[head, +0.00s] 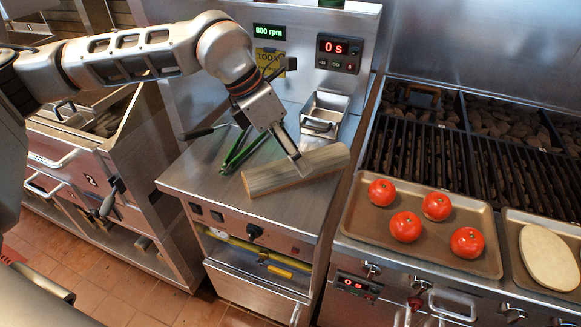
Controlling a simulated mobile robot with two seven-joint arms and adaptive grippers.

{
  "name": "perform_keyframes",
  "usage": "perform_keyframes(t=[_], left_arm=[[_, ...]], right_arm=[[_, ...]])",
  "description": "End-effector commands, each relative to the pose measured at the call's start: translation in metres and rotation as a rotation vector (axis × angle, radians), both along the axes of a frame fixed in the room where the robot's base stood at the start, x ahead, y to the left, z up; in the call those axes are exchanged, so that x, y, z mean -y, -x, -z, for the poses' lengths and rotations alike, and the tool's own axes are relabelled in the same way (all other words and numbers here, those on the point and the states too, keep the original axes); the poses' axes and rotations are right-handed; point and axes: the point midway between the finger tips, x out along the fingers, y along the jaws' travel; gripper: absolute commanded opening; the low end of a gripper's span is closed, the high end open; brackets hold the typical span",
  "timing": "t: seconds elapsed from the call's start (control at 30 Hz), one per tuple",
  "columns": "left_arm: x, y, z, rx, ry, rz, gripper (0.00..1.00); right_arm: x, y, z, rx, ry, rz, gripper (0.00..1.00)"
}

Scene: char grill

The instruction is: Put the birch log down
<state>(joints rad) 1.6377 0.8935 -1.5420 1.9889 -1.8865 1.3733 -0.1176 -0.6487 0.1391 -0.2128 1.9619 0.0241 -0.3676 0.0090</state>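The birch log (262,180) is a pale brown split piece of wood. It lies level at the right side of the steel counter (200,180), on its top or just above it; I cannot tell which. My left gripper (301,168) reaches down to the middle of the log from above. One finger overlaps the log's near side, and the gripper appears shut on it; the far finger is hidden. My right gripper is not in view.
Green-handled tongs (243,150) lie just behind the log. A steel container (322,118) stands at the back. The counter's front left is clear.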

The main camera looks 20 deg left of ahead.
Motion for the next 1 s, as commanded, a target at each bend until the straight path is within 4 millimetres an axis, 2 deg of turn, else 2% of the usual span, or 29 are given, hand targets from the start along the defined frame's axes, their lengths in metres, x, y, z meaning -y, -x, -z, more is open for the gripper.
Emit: perform_keyframes(t=[0.1, 0.2, 0.57, 0.8, 1.0], left_arm=[[-0.021, -0.013, 0.002, 0.049, -0.095, -0.026, 0.62], [-0.027, -0.018, 0.005, 0.063, -0.125, -0.035, 0.62], [-0.016, -0.03, 0.037, 0.063, -0.128, -0.034, 0.62], [-0.005, -0.042, 0.065, 0.063, -0.126, -0.035, 0.62], [-0.003, -0.044, 0.072, 0.064, -0.125, -0.035, 0.62]], right_arm=[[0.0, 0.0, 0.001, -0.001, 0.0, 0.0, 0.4], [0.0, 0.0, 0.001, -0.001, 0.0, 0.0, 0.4], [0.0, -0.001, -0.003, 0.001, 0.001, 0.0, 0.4], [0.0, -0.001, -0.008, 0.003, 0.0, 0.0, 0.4], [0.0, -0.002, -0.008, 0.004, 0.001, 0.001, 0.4]])
